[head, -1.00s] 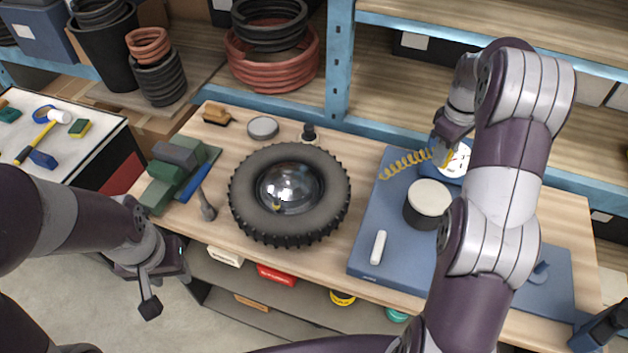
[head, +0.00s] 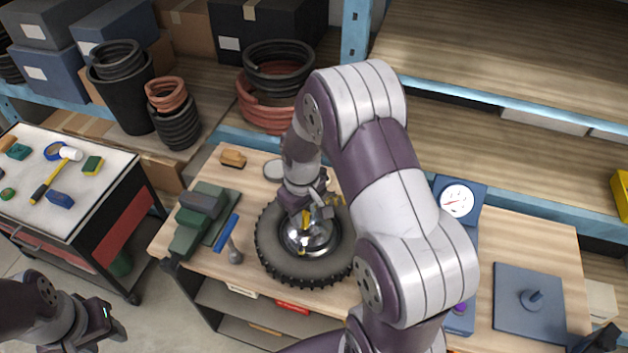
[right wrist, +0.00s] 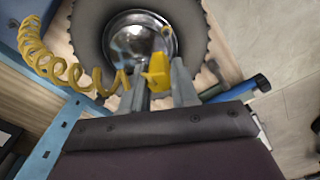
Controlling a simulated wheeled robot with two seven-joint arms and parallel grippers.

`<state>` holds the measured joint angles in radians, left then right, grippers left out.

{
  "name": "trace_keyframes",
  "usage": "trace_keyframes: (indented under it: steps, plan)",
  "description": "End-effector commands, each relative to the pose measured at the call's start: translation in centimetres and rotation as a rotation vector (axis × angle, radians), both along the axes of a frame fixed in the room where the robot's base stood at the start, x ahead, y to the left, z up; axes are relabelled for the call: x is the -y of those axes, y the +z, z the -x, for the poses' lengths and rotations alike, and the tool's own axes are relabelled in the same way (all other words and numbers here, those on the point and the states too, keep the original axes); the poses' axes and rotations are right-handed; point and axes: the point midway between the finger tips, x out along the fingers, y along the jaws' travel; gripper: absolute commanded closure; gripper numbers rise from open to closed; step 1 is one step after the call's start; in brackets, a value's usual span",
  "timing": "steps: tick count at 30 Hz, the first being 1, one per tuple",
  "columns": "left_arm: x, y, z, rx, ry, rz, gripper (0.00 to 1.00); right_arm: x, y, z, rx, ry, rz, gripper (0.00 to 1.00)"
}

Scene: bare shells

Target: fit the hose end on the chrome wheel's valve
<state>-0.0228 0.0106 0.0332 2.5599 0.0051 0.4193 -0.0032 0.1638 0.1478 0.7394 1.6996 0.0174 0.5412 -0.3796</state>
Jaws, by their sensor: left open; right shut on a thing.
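The black knobby tyre (head: 275,258) with its chrome wheel (head: 318,240) lies flat on the wooden bench. My right gripper (head: 308,212) is above the wheel, shut on the yellow hose end (right wrist: 157,70). In the right wrist view the yellow coiled hose (right wrist: 62,72) trails off to the left. My left gripper (head: 112,325) is open and empty at the lower left, off the bench.
Green and grey blocks (head: 198,215) and a blue-handled tool (head: 228,235) lie left of the tyre. A gauge (head: 457,200) stands to the right, partly behind my right arm. A tool cart (head: 75,190) is at the left. A blue plate with a peg (head: 528,300) lies at the right.

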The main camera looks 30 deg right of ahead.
Motion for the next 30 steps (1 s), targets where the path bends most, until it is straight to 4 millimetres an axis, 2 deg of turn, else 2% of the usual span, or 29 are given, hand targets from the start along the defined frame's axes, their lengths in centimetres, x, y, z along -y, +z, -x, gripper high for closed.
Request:
trace_keyframes:
  steps: [1, 5, 21, 30]
  plan:
    - [0.0, 0.7, 0.0, 0.000, 0.000, 0.000, 0.57, -0.4, 0.4, 0.4, 0.001, -0.008, 0.000, 1.00]
    - [0.0, 0.5, 0.0, -0.001, 0.000, 0.000, 0.57, -0.8, -0.2, 0.8, 0.000, -0.019, 0.000, 1.00]
    - [0.0, -4.2, 0.0, -0.001, 0.000, 0.000, 0.57, -0.7, -5.7, 0.9, 0.000, -0.018, 0.000, 1.00]
    - [0.0, -4.3, 0.0, 0.000, 0.000, 0.000, 0.57, -0.7, -5.8, 0.9, 0.000, -0.018, 0.000, 1.00]
